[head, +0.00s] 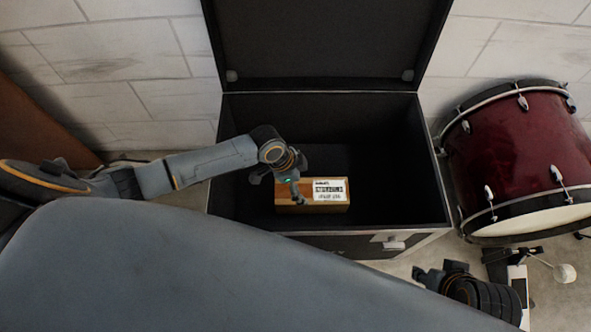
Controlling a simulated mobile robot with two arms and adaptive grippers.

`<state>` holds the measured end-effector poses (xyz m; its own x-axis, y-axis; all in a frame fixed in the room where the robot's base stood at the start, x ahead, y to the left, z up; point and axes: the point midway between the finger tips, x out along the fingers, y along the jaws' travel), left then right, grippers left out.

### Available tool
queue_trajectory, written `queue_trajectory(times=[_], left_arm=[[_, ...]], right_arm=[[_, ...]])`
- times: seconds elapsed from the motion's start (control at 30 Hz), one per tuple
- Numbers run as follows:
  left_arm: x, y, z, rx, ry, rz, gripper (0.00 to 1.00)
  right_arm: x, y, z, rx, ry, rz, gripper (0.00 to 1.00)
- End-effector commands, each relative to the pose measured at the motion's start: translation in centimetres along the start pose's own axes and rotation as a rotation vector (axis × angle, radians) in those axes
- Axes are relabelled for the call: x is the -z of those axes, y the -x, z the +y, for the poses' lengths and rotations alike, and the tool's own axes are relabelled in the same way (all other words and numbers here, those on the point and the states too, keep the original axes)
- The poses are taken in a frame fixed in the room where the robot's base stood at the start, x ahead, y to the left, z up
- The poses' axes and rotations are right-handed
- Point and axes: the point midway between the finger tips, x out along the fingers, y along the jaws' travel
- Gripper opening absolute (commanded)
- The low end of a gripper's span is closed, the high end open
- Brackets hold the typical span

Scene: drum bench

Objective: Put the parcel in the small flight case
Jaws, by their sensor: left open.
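The parcel (312,207) is a small brown box with a white printed label on its top. It is inside the open black flight case (402,150), toward the front of the case. My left gripper (297,198) is open just above the parcel's left end, pointing down. Whether its fingers touch the parcel cannot be told. My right gripper (428,281) is at the lower right, outside the case and in front of it; whether its fingers are apart is unclear.
The case's lid (325,40) stands open at the back. A pale block wall (125,65) is behind. The case's interior around the parcel is empty.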

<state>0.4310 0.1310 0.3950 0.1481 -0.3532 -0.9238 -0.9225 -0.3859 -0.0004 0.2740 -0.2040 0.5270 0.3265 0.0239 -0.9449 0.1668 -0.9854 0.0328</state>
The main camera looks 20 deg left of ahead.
Motion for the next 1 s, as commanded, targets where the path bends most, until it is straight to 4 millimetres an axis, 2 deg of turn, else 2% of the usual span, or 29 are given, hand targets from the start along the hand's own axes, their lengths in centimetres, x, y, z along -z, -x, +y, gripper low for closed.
queue_trajectory(times=[0.03,0.1,0.3,1.0], left_arm=[[0.0,1.7,-0.1,0.003,-0.001,-0.002,1.00],[0.0,3.0,0.0,0.001,0.000,-0.001,1.00],[0.0,5.2,0.0,0.000,0.000,-0.002,1.00],[0.0,5.7,0.0,0.000,0.000,0.000,1.00]], right_arm=[[0.1,0.9,0.1,-0.001,0.000,-0.006,0.34],[-0.1,1.3,0.1,-0.001,-0.001,-0.024,0.34],[0.0,1.8,0.1,-0.002,-0.001,-0.025,0.34],[0.2,1.9,0.1,-0.001,-0.001,-0.021,0.34]])
